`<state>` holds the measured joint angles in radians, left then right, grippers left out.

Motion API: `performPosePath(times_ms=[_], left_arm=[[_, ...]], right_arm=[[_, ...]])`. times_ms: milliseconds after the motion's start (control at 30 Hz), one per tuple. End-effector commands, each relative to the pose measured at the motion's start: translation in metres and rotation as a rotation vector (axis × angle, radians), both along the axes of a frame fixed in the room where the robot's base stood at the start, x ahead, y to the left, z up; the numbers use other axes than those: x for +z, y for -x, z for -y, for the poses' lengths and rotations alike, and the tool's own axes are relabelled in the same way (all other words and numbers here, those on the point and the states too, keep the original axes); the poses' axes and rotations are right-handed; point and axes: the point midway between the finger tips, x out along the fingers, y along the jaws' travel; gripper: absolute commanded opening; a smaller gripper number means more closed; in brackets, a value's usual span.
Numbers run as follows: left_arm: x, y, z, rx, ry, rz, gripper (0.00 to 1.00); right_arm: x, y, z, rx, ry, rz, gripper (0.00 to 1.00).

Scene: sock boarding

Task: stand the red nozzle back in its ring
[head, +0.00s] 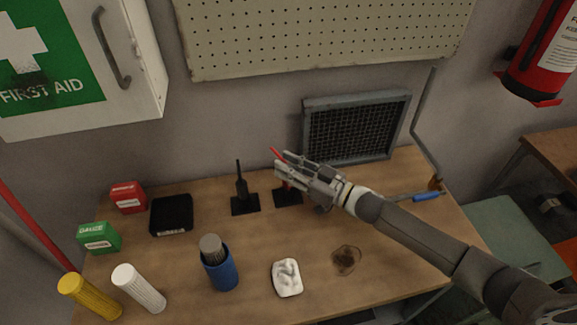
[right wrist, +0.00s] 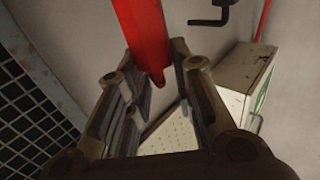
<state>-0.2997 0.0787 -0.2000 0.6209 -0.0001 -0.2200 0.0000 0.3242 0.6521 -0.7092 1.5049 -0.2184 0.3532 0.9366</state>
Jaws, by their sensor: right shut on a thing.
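The red nozzle (head: 276,152) shows as a thin red tip beside the fingers of my right gripper (head: 281,166). In the right wrist view the red nozzle (right wrist: 146,40) runs between the fingers of my right gripper (right wrist: 158,72), which is shut on it. It looks tilted in the head view. A black holder base (head: 288,197) lies just below the gripper; its ring and the nozzle's lower part are mostly hidden by the fingers. I cannot tell whether the nozzle is inside the ring. My left gripper is not in view.
A black nozzle (head: 241,182) stands in a similar holder just left. A grey mesh panel (head: 352,128) stands behind at the right. A blue cup (head: 221,274), a white moulded piece (head: 287,278) and a black tray (head: 171,214) are on the table (head: 190,262).

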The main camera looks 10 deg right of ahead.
Motion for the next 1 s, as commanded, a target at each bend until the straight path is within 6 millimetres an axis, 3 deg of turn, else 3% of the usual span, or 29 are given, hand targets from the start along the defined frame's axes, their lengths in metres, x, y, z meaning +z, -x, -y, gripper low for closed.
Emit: performPosePath(times_ms=[733, 767, 933, 1000], left_arm=[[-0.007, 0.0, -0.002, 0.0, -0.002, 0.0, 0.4], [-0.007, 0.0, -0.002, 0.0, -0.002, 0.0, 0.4], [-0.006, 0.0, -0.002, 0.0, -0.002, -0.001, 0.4], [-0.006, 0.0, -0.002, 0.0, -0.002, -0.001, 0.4]], right_arm=[[-0.011, 0.0, 0.0, 0.0, -0.001, 0.0, 0.0], [-0.011, 0.0, 0.0, 0.0, -0.001, 0.0, 0.24], [-0.01, 0.0, 0.0, 0.0, -0.001, 0.0, 0.46], [-0.01, 0.0, 0.0, 0.0, 0.0, 0.0, 0.48]])
